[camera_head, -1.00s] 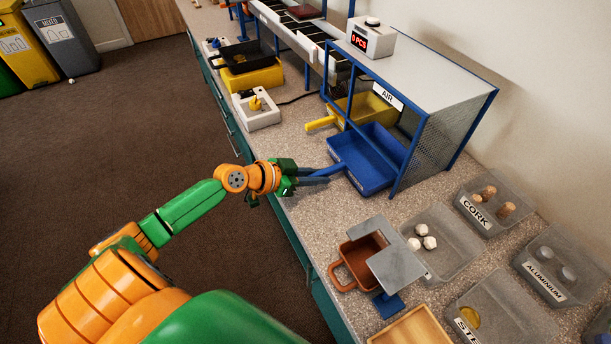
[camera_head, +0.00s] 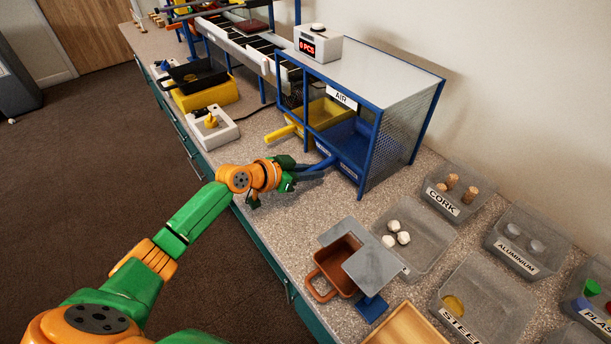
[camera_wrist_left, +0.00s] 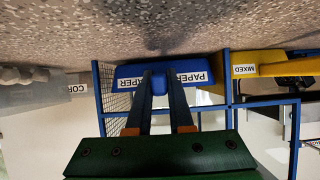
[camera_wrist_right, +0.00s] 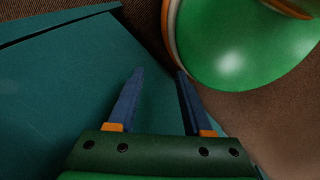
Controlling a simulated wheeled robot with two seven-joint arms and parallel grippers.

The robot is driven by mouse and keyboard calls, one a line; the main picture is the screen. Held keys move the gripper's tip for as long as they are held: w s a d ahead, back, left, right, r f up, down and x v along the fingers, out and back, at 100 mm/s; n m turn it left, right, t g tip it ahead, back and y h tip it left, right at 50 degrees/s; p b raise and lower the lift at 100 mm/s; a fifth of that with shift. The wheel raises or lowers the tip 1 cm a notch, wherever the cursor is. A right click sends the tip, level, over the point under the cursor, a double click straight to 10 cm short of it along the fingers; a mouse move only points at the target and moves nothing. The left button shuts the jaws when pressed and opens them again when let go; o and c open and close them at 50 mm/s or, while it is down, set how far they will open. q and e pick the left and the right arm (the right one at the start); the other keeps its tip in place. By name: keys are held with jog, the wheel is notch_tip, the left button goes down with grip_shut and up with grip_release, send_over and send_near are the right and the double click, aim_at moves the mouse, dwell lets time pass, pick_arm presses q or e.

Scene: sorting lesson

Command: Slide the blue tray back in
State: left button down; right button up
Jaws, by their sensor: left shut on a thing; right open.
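The blue tray (camera_head: 347,142) sits mostly inside the blue-framed AIR housing (camera_head: 395,75), its front at the opening. The left wrist view shows its front (camera_wrist_left: 128,72) with a PAPER label, upside down. My left gripper (camera_head: 318,170) is shut on the tray's blue handle (camera_head: 324,163). In the left wrist view my left fingers (camera_wrist_left: 158,78) close around the handle, partly hiding the label. My right gripper (camera_wrist_right: 158,75) is open and empty in the right wrist view, close to a teal cabinet surface; the head view does not show it.
A yellow tray (camera_head: 325,112) stands beside the blue one in the housing, its handle sticking out. A white block with a yellow knob (camera_head: 212,126) is left. In front are a brown container (camera_head: 335,268), a grey plate (camera_head: 375,270) and clear bins (camera_head: 425,235).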

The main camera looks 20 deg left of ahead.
pick_arm(q)
jog(key=shift+f, duration=0.1)
dwell(0.4)
jog(key=shift+f+b, duration=0.25)
jog(key=shift+b, duration=0.15)
jog(key=c, duration=0.7)
grip_release()
jog(key=shift+c, duration=0.2)
jog(key=shift+r, duration=0.1)
jog(key=v, duration=0.7)
jog(key=shift+p, duration=0.4)
